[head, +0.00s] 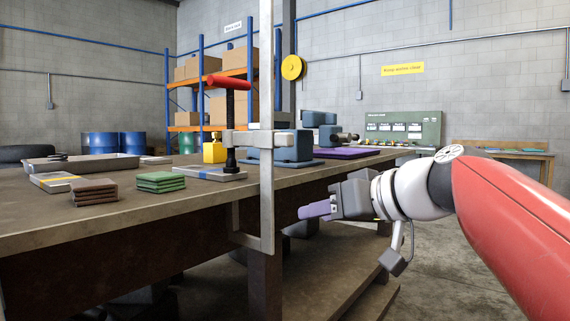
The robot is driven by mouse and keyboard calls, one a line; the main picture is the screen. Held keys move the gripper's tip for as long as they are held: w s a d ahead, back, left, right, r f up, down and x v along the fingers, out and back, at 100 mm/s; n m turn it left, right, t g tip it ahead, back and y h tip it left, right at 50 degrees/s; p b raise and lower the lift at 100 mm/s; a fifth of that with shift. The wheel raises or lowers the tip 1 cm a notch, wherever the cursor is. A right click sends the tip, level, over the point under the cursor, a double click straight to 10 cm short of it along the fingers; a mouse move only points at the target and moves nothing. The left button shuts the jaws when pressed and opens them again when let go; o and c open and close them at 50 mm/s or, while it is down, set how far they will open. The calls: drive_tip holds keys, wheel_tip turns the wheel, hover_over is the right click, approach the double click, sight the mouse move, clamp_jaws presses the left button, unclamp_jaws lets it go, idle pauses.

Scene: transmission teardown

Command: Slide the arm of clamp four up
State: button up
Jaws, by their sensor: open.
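One bar clamp stands upright at the table's front edge, with a pale steel bar (266,200) running up out of the frame. No number shows on it. Its sliding arm (245,139) is a grey crosspiece that sits above the table top. A dark screw spindle (231,125) with a red handle (230,83) passes through the arm, and its foot reaches down to a flat metal piece on the table. The fixed lower jaw (250,243) is below the table top. My gripper (312,210) is open, empty and right of the bar, apart from it, below table-top height.
The brown table (150,212) fills the left and middle. Brown pads (94,192), green pads (160,182), a metal tray (85,163), a yellow block (214,152) and a blue-grey machine part (293,147) are on it. Floor right of the table is open.

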sight(277, 140)
drive_tip(key=w+r+n+y, duration=0.1)
drive_tip(key=r, duration=0.2)
drive_tip(key=w+a+r+n+y+b, duration=0.1)
drive_tip(key=r+n+y, duration=0.1)
drive_tip(key=r, duration=0.2)
drive_tip(key=w+a+r+n+t+y, duration=0.1)
drive_tip(key=w+r, duration=0.1)
drive_tip(key=r, duration=0.1)
drive_tip(key=shift+r+b, duration=0.25)
drive_tip(key=shift+b, duration=0.1)
drive_tip(key=shift+w+a+r+n+y, duration=0.1)
drive_tip(key=shift+a+r+n+y, duration=0.05)
drive_tip(key=shift+r+n+y, duration=0.15)
drive_tip(key=p+x, duration=0.1)
drive_tip(key=x, duration=0.6)
drive_tip(key=shift+a, duration=0.1)
clamp_jaws()
